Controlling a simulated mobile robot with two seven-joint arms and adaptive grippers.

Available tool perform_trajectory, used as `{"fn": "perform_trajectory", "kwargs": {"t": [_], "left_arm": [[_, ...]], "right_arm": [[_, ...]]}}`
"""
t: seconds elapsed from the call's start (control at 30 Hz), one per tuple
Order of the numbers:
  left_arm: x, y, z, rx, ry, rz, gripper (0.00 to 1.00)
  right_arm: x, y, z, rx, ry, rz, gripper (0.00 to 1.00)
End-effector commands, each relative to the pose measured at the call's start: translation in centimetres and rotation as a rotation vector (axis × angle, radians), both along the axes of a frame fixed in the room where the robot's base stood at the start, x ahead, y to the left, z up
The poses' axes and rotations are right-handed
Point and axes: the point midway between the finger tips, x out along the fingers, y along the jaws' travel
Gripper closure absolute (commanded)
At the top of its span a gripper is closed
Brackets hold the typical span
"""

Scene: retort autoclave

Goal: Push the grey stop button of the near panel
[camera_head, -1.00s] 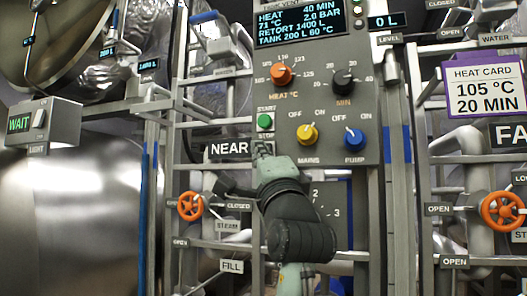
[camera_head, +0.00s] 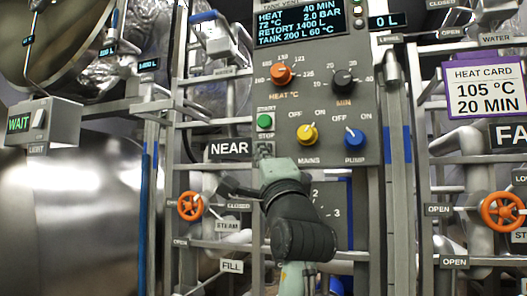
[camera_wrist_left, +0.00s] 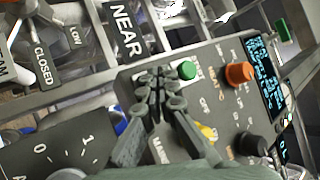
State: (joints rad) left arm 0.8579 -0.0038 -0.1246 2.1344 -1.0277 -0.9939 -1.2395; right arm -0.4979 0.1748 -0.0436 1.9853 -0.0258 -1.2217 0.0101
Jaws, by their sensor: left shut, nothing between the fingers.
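The near panel (camera_head: 360,100) is a grey box marked by a NEAR sign (camera_head: 229,148). It carries a green start button (camera_head: 264,121), which also shows in the wrist view (camera_wrist_left: 187,70). My left gripper (camera_head: 264,150) is shut and empty, its fingertips just below the green button. In the wrist view the closed fingertips (camera_wrist_left: 158,80) lie over the panel near its NEAR-sign edge. My right gripper is not in view.
Close by on the panel are a yellow mains knob (camera_head: 307,134), a blue pump knob (camera_head: 355,139), an orange heat knob (camera_head: 281,74) and a black minutes knob (camera_head: 343,81). An orange valve wheel (camera_head: 190,206) and pipes lie at lower left.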

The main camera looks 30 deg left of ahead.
Motion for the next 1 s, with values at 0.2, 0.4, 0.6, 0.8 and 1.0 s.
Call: {"fn": "perform_trajectory", "kwargs": {"t": [0.2,0.4,0.6,0.8,1.0], "left_arm": [[0.3,0.1,0.0,0.0,0.0,0.001,1.0],[0.5,0.1,0.0,0.001,0.001,0.001,1.0],[0.8,0.2,0.0,-0.001,0.001,0.0,1.0],[1.0,0.2,0.0,-0.001,0.001,0.0,1.0],[1.2,0.3,0.0,0.0,0.0,0.0,1.0]], "right_arm": [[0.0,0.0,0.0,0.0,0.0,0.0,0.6],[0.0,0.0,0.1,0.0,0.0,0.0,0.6],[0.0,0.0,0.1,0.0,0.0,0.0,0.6],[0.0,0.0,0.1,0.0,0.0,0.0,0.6],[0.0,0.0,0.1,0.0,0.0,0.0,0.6]]}}
